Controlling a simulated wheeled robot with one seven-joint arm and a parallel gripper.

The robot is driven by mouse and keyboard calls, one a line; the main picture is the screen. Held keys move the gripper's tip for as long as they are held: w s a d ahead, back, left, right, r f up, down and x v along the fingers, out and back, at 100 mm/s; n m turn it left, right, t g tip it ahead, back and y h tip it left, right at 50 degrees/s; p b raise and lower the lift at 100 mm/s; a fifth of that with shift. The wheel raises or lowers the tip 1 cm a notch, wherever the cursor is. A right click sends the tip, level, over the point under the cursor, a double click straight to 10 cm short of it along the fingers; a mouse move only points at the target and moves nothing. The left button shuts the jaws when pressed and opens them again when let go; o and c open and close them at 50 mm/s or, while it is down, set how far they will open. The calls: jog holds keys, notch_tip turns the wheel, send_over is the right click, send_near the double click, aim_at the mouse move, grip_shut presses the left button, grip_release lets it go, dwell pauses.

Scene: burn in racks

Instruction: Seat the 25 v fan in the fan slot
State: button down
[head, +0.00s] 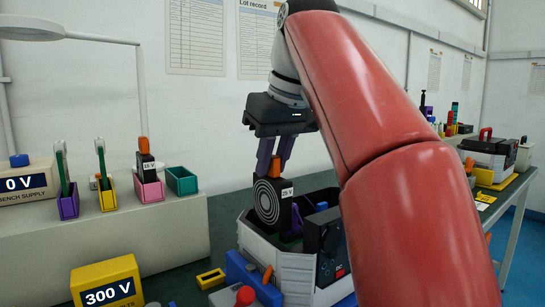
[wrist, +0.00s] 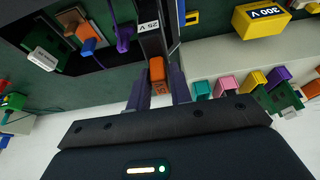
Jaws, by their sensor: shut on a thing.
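My gripper (head: 273,172) is shut on the orange tab of the 25 V fan (head: 268,202). The fan is a dark upright block with pale rings on its face and a white "25 V" label. It stands at the left part of the open grey chassis (head: 262,250), with its lower edge at about rim height. In the wrist view the orange tab (wrist: 157,72) sits between the purple fingers, with the label (wrist: 148,27) beyond it. The fan slot is hidden, and I cannot tell whether the fan's base is in it.
A black unit with a dial (head: 324,245) sits at the chassis front. A bench supply reading 0 V (head: 25,182) and colored bins (head: 150,188) stand on the left ledge. A yellow 300 V meter (head: 106,285) and a blue clamp with red knob (head: 245,295) are in front.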

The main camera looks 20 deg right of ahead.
aim_at(273, 218)
jog(key=shift+f+b, duration=1.8)
jog(key=shift+f, duration=0.65)
jog(key=shift+p, duration=0.65)
jog(key=shift+f+b, duration=2.3)
jog(key=shift+f, duration=0.55)
jog(key=c, duration=1.2)
grip_release()
jog(key=shift+r, duration=0.1)
